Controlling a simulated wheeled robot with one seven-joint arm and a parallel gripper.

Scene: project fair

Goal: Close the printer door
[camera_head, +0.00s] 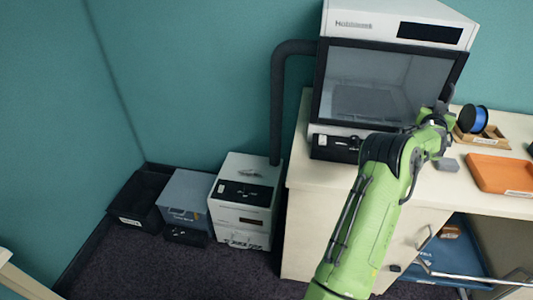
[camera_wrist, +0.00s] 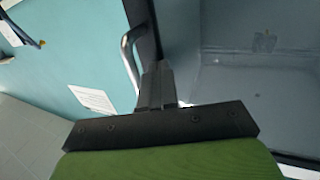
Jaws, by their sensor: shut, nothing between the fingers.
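The printer (camera_head: 341,120) is white with a dark-framed front and stands on the worktop at the upper right of the head view. Its grey interior shows through the front, and the wrist view also shows grey printer surfaces (camera_wrist: 265,85). My gripper (camera_head: 441,101) is at the printer's lower right front corner. In the wrist view my gripper (camera_wrist: 158,70) is shut and empty, beside a dark upright edge of the printer door (camera_wrist: 140,15) and a curved metal handle (camera_wrist: 128,52). I cannot tell whether the fingers touch them, or how far the door stands open.
A blue spool (camera_head: 472,119) in a wooden holder and an orange tray (camera_head: 502,173) lie right of the printer. A small grey block (camera_head: 447,164) is near my wrist. Boxes (camera_head: 183,197) and a white unit (camera_head: 243,215) stand on the floor at left. A drawer below is open.

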